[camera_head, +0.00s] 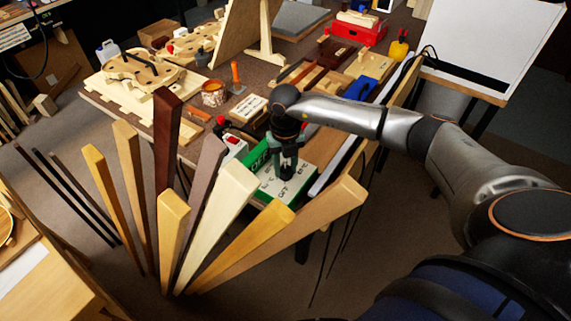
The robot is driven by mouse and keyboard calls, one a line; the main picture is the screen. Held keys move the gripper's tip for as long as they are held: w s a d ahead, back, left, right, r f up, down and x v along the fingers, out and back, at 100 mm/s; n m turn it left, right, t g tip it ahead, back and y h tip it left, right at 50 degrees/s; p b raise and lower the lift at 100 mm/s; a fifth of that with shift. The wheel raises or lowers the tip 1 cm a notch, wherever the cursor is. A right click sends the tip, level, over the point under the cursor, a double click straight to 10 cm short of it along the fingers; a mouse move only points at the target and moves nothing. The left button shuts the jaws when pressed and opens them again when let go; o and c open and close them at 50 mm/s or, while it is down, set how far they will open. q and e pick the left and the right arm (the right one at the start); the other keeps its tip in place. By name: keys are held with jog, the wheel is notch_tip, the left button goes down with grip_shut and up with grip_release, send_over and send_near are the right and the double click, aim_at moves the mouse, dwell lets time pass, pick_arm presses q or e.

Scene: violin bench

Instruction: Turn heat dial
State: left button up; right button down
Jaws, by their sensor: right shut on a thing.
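My right gripper (286,174) reaches down from its wrist to a green-and-white box (301,181) at the front right of the workbench. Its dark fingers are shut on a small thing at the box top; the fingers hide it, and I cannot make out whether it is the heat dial. The box has a white top with dark markings and a green side. A small white unit with a red part (233,149) stands just left of it. I see no other clear dial. My left gripper is not in view.
Several long wooden pieces (222,212) stand fanned out in front of the workbench (140,122), close to the box. A violin body (140,70), an orange-handled tool (236,76) and a blue object (360,88) lie on the bench. A white panel (495,40) stands at right.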

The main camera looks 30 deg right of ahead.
aim_at(286, 169)
jog(key=shift+r+m, duration=0.1)
jog(key=shift+m, duration=0.7)
jog(key=c, duration=0.5)
grip_release()
notch_tip(286, 169, up, 12)
jog(key=shift+r, duration=0.2)
dwell(0.3)
